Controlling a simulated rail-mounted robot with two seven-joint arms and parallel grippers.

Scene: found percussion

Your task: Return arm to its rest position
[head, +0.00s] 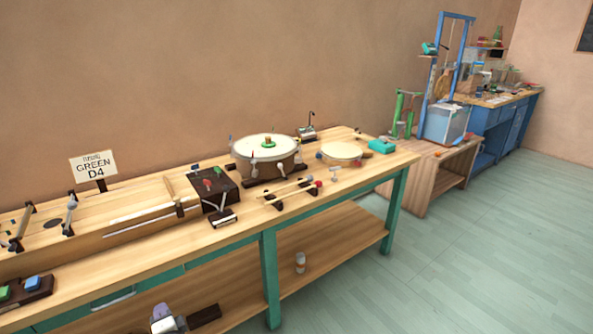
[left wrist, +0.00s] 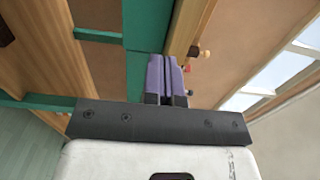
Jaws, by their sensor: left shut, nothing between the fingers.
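My left gripper (head: 161,312) shows at the bottom edge of the head view, low in front of the long wooden workbench (head: 340,190). Only part of it is in the picture. In the left wrist view its two purple fingers (left wrist: 167,75) are together with nothing between them. They point toward the bench's green frame (left wrist: 148,75), and I cannot tell how far apart they are. My right gripper is in neither view.
A small jar (head: 300,262) stands on the lower shelf. The floor (head: 470,240) at right is clear.

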